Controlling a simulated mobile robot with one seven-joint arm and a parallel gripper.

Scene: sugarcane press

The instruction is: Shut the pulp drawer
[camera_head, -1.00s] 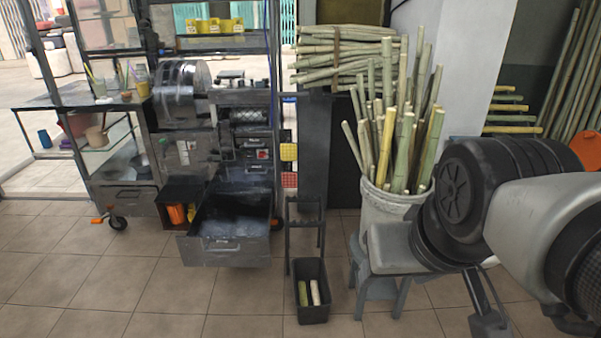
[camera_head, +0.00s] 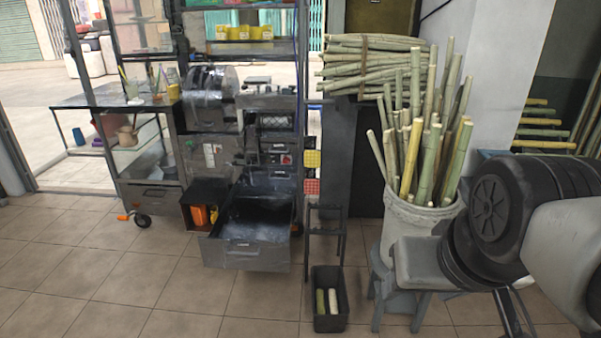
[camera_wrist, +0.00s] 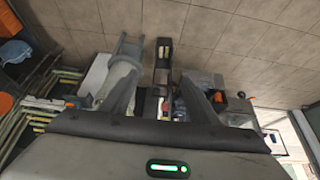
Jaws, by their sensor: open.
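The pulp drawer (camera_head: 244,256) is a grey metal box low on the sugarcane press (camera_head: 212,148). It stands pulled out toward me, with its dark inside showing from above and a handle on its front panel. My gripper (camera_wrist: 158,80) shows in the wrist view with its two fingers spread apart and nothing between them. It is well away from the drawer. In the head view my arm fills the right side, and the fingers are not clearly seen there. In the wrist view the press is upside down and partly hidden behind one finger.
A black bin (camera_head: 329,300) with cane pieces stands right of the drawer, near a dark stand (camera_head: 326,232). A bucket of canes (camera_head: 402,222) sits on a stool beside my arm. An open box with orange things (camera_head: 200,208) is left. Floor before the drawer is clear.

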